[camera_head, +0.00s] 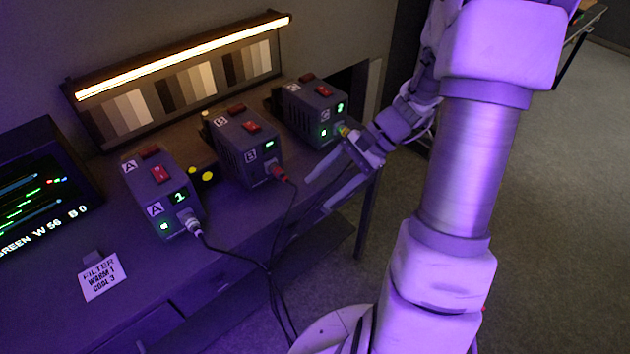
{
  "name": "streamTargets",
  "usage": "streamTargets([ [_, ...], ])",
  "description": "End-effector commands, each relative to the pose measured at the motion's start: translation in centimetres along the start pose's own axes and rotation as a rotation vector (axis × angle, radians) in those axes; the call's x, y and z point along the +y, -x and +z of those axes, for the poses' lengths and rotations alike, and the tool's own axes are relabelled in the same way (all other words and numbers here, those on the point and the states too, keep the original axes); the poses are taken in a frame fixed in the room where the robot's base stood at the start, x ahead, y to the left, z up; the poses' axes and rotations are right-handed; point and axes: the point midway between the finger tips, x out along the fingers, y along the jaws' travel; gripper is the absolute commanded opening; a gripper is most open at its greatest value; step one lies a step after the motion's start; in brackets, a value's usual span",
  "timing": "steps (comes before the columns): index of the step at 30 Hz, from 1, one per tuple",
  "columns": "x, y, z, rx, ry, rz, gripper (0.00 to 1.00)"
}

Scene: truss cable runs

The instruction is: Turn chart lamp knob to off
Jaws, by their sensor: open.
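The chart lamp (185,57) is a long tube, lit warm white, above the grey-patch chart (185,88) on the back wall. I cannot clearly make out its knob. A small dark piece with yellow round spots (207,174) sits between box A and box B and may be a control; its turn position is unclear. My gripper (317,195) is open, its two pale fingers pointing left and down, with nothing seen between them. It is in front of box C and right of box B, apart from the yellow-spotted piece.
Box A (147,183), box B (240,143) and box C (300,108) stand on the desk (228,215), with red switches and green lights. Cables (240,260) hang off the front edge. A screen (40,190) and filter card (102,277) are at left.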

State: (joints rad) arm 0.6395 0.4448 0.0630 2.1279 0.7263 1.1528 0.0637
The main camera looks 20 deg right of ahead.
Motion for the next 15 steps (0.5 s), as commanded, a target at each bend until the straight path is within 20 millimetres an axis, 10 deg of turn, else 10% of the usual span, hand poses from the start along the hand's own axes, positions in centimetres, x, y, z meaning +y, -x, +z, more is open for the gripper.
streamTargets([
  [15,6.2,-4.7,-15.2,-0.334,-0.577,-0.525,0.66],
])
